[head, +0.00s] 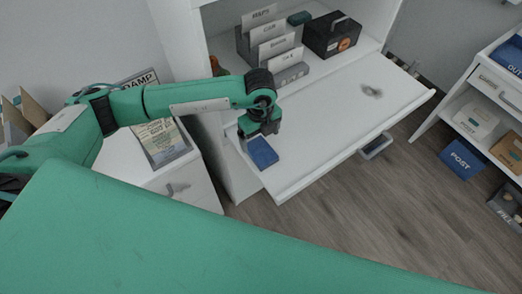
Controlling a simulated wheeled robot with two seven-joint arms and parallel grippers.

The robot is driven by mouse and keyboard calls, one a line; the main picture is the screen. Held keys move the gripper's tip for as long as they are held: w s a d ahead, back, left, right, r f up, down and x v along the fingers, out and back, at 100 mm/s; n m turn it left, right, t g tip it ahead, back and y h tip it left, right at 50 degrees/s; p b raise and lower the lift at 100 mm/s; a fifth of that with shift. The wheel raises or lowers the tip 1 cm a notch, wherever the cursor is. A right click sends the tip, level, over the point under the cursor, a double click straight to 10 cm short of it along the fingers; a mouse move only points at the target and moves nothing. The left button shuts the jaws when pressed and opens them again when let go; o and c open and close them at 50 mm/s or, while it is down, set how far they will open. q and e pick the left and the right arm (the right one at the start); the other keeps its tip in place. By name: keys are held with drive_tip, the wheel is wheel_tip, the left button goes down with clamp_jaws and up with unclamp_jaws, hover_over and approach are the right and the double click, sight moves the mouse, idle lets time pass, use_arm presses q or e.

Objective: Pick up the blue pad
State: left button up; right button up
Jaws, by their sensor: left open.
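The blue pad (262,153) lies flat on the white pull-out shelf of the desk (318,150), close to its left front edge. My left gripper (262,132) points down right above the pad's far end and partly hides that end. It is open, and I cannot tell whether its fingers reach around the pad. My right gripper is not in view.
A card sorter (272,48) and a black box (331,35) stand at the back of the desk. A white cabinet (190,175) stands at left, a shelf rack (485,100) at right. The shelf's middle is clear.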

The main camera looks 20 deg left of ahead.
sight(261, 150)
use_arm(q)
drive_tip(key=shift+s+f+p, duration=0.1)
drive_tip(key=shift+f+p, duration=0.25)
drive_tip(key=shift+f, duration=0.25)
drive_tip(key=f, duration=0.2)
drive_tip(key=f+p, duration=0.1)
drive_tip(key=shift+s+d+f, duration=0.2)
drive_tip(key=shift+d+f, duration=0.05)
drive_tip(key=shift+f, duration=0.45)
drive_tip(key=c, duration=1.1)
